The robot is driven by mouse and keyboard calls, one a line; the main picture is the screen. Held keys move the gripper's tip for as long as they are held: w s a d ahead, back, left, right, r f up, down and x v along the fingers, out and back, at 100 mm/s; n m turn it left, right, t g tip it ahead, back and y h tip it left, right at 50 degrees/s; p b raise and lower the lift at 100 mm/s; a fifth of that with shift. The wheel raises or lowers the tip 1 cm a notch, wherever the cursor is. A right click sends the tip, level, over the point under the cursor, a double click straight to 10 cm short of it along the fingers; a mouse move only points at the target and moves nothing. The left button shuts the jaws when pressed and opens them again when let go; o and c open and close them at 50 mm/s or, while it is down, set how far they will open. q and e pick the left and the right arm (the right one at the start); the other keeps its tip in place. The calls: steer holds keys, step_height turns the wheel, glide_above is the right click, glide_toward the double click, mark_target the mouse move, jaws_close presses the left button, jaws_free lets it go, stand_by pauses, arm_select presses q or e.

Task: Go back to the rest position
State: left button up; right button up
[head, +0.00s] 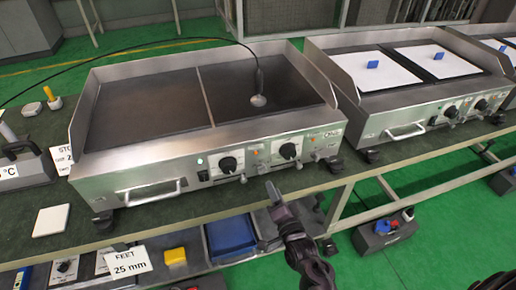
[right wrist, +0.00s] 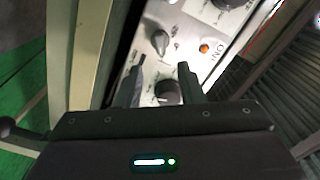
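My right gripper (head: 275,194) is in front of the near griddle (head: 150,177), below its control panel. In the right wrist view the right gripper (right wrist: 161,64) has its two fingers apart with nothing held between them. A black knob (right wrist: 168,92) and a second knob (right wrist: 160,43) show beyond the fingers, with an orange lamp (right wrist: 204,48) to the right. I cannot tell whether a finger touches the panel. In the head view the panel has a left knob (head: 228,165) and a right knob (head: 288,151). My left gripper is not in view.
A cabled probe (head: 258,99) stands on the near griddle's right plate. A second griddle (head: 400,125) with white sheets stands to the right. The bench edge, its legs and a lower shelf with a blue bin (head: 232,238) lie close to my right arm.

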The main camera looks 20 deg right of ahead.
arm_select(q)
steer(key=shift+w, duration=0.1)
